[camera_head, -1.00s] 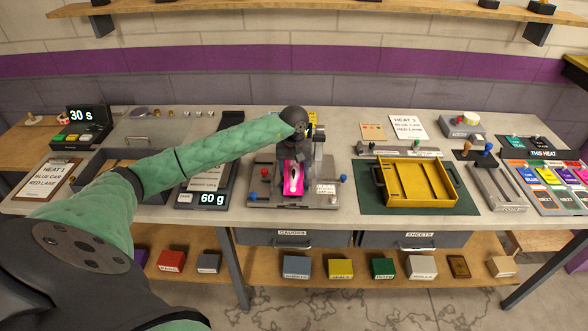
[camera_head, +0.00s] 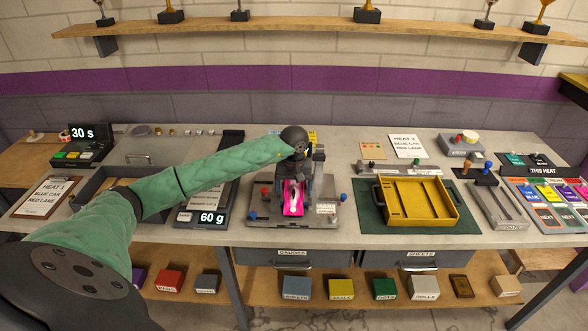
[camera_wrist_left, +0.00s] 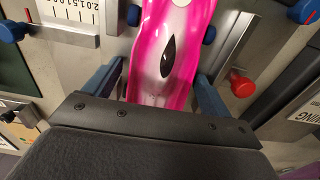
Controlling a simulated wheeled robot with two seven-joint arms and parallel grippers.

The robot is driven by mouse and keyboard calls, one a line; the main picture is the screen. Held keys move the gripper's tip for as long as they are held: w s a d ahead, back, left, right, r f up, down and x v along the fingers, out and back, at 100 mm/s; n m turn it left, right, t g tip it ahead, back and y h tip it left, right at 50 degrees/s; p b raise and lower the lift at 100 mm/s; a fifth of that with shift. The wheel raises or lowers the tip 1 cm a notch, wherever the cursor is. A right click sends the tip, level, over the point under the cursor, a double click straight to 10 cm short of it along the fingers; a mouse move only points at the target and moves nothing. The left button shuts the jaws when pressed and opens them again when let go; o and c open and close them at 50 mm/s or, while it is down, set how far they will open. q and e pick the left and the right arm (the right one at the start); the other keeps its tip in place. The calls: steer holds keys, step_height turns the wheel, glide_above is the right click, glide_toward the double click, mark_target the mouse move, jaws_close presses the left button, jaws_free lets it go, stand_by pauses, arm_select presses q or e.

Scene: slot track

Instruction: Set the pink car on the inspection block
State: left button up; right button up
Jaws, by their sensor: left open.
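The pink car (camera_head: 293,206), glossy with a white and black mark on top, sits on a grey metal fixture (camera_head: 262,214) with red and blue knobs, perhaps the inspection block; I cannot read a label naming it. The car also fills the top middle of the left wrist view (camera_wrist_left: 170,45). My left gripper (camera_wrist_left: 160,78) is open, with one blue finger on each side of the car's near end. A gap shows beside each finger, and the car's underside is hidden. In the head view, my left gripper (camera_head: 294,178) covers the car's far end. My right gripper is out of view.
A yellow tray (camera_head: 452,216) on a green mat stands right of the fixture. A scale reading 60 g (camera_head: 203,218) is to its left, close by. A clipboard (camera_head: 42,198) lies far left. Coloured cards (camera_head: 552,193) lie far right.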

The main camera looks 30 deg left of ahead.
arm_select(q)
steer(key=shift+r+p, duration=0.3)
steer(key=shift+p, duration=0.05)
steer(key=shift+r, duration=0.3)
steer(key=shift+r+b, duration=0.3)
steer(key=shift+r, duration=0.6)
step_height(320, 180, up, 10)
steer(key=b, duration=0.4)
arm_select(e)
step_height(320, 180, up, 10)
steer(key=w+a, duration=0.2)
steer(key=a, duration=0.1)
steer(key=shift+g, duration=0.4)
arm_select(q)
steer(key=shift+f, duration=0.1)
